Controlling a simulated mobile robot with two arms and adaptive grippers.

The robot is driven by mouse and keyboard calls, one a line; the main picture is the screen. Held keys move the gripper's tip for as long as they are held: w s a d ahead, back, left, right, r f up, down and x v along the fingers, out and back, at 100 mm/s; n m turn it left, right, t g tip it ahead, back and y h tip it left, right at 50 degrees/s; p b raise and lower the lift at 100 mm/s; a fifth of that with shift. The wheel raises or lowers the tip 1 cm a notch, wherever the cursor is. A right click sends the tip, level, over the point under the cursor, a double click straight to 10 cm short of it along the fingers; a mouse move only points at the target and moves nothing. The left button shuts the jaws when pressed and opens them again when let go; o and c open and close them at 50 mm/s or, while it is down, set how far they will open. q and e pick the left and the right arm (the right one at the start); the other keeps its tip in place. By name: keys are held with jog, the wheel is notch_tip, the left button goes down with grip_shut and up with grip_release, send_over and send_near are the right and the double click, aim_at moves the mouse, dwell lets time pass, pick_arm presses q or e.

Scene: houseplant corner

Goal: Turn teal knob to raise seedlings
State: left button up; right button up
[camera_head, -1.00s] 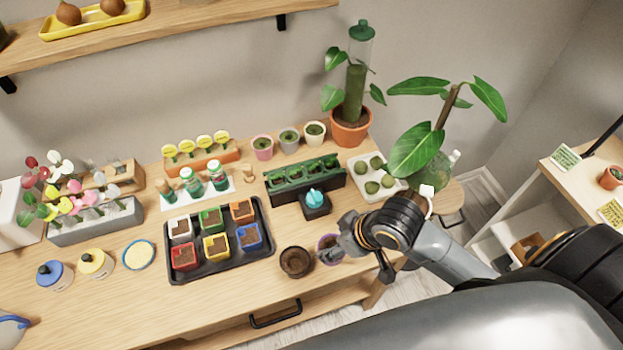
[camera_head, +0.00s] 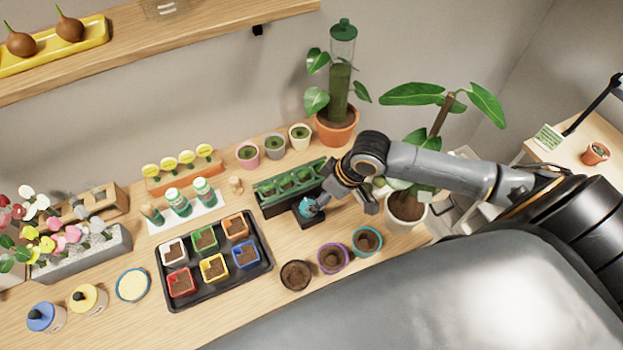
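The teal knob (camera_head: 308,207) sits on a small black base in front of the long dark planter box. The seedlings (camera_head: 285,184) stand in a row in this planter's green tray, low behind its front wall. My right gripper (camera_head: 324,202) reaches in from the right and is at the knob's right side, over the base. It partly covers the knob and the planter's right end. I cannot tell whether its fingers touch the knob or how far apart they are. My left gripper is out of view.
A black tray (camera_head: 262,264) of several coloured pots lies left of the knob. Brown, purple (camera_head: 333,258) and teal-rimmed (camera_head: 367,241) pots stand along the front edge. A potted plant (camera_head: 405,206) stands under my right forearm. Small pots (camera_head: 275,146) stand behind the planter.

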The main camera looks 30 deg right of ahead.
jog(key=p+x, duration=0.1)
jog(key=x, duration=0.4)
jog(key=shift+w+a+f, duration=0.1)
jog(key=shift+w+f, duration=0.1)
jog(key=shift+f, duration=0.25)
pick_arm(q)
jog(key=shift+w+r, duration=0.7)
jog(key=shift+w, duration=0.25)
pick_arm(e)
jog(key=shift+w+f, duration=0.1)
jog(key=shift+f, duration=0.1)
jog(key=shift+c, duration=0.2)
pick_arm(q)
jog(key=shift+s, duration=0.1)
pick_arm(e)
jog(key=c, duration=1.1)
